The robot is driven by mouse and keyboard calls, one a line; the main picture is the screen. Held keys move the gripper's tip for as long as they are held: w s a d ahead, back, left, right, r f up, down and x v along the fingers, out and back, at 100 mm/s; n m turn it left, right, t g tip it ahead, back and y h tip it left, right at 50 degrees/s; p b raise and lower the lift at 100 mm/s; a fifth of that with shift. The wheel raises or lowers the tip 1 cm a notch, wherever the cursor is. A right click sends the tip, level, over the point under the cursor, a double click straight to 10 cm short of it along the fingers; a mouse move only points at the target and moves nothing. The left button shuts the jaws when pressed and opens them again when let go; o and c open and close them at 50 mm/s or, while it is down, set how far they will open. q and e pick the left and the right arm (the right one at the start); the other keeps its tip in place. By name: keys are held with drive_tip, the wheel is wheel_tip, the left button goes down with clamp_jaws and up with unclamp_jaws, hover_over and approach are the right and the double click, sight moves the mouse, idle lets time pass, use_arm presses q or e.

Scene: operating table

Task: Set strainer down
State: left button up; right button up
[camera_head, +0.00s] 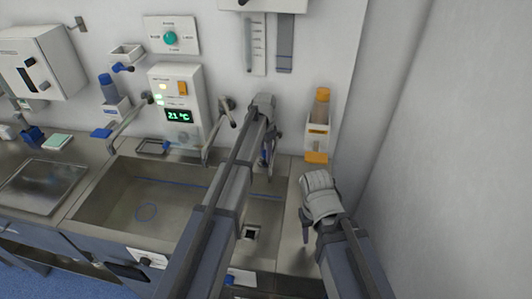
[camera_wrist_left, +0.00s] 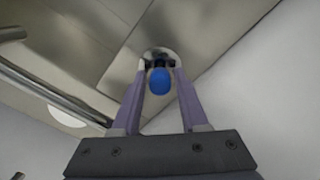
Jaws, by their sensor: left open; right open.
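A small round metal piece with a blue knob, which looks like the strainer (camera_wrist_left: 160,83), shows in the left wrist view between my left gripper's fingertips (camera_wrist_left: 160,72). The fingers stand apart on either side of the knob; whether they touch it I cannot tell. In the head view my left gripper (camera_head: 268,152) points down over the back of the right sink basin (camera_head: 266,213), and the arm hides most of what is under it. My right gripper (camera_head: 306,228) hangs over the counter right of the sink, open, with nothing visible in it.
The large left basin (camera_head: 180,177) is empty. A tap (camera_head: 217,135) and a control box (camera_head: 180,108) are behind the sink. An orange-capped bottle (camera_head: 321,104) is in a wall holder at right. A square drain (camera_head: 250,233) shows in the right basin. The wall closes the right side.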

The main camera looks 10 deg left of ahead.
use_arm(q)
wheel_tip(320, 180, up, 12)
drive_tip(key=r+p, duration=0.1)
drive_tip(key=p, duration=1.1)
drive_tip(key=s+d+n, duration=0.2)
drive_tip(key=s+d, duration=0.1)
drive_tip(key=s, duration=1.2)
drive_tip(key=s+d+n+y, duration=0.1)
drive_tip(key=s+d+n, duration=0.2)
drive_tip(key=s, duration=1.3)
drive_tip(key=shift+s+d+f, duration=0.25)
drive_tip(key=shift+s+d, duration=0.05)
drive_tip(key=shift+d, duration=0.45)
drive_tip(key=shift+f, duration=0.15)
